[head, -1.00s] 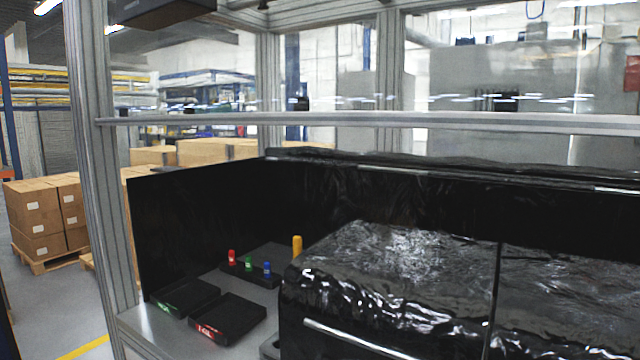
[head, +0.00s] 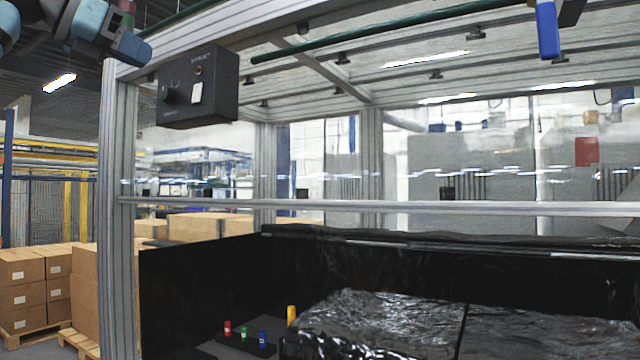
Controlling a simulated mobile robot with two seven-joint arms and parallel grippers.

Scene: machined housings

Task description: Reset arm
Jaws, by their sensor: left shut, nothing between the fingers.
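My left arm comes in at the upper left corner, raised in front of the frame's top beam. My left gripper (head: 132,42) is at its end, near the upper left corner post, high above the work surface. It is shut and holds nothing. Part of it is cut off or hard to make out against the arm links. My right gripper cannot be made out; a blue piece with a dark part beside it (head: 547,30) hangs in at the top right, and I cannot tell what it belongs to.
A black control box (head: 198,88) hangs under the top beam, right of my left gripper. Below are red (head: 227,327), green (head: 243,333), blue (head: 262,339) and yellow (head: 291,315) pegs beside a glossy black covered block (head: 380,325). Cardboard boxes (head: 22,290) stand at left.

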